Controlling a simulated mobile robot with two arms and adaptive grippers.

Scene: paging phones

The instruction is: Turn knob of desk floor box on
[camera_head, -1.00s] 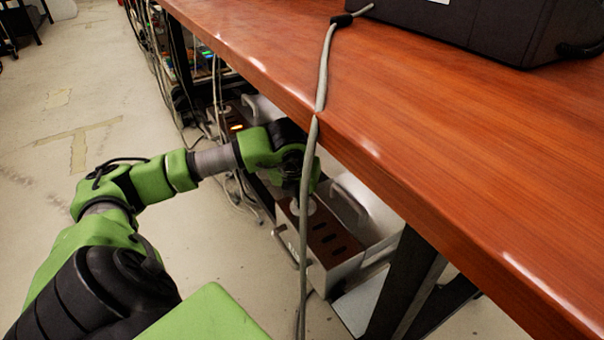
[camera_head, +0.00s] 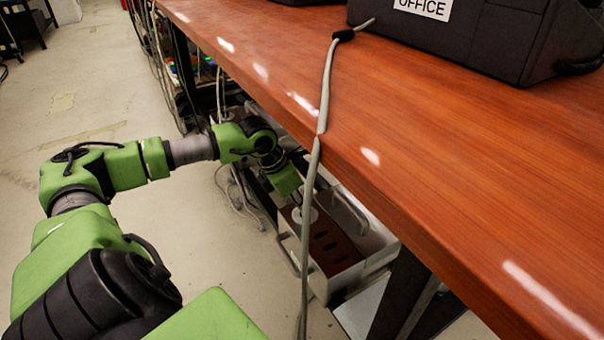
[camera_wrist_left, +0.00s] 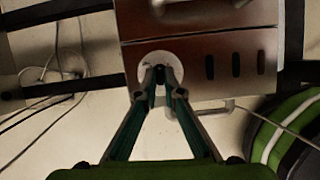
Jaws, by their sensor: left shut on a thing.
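The desk floor box (camera_head: 335,250) is a metal box with a brown-red slotted top face, standing under the wooden desk. In the left wrist view the box face (camera_wrist_left: 215,65) shows dark slots to the right of a round pale knob (camera_wrist_left: 150,60). My left gripper (camera_wrist_left: 160,72) has its fingertips together at the middle of the knob, shut on it. The fingertips hide part of the knob. My right gripper is not in view.
The wooden desk (camera_head: 430,170) overhangs the box. A grey cable (camera_head: 312,180) hangs over its edge, in front of the box. A dark case labelled OFFICE (camera_head: 470,35) stands on the desk. More cables (camera_head: 238,190) lie on the floor behind my arm.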

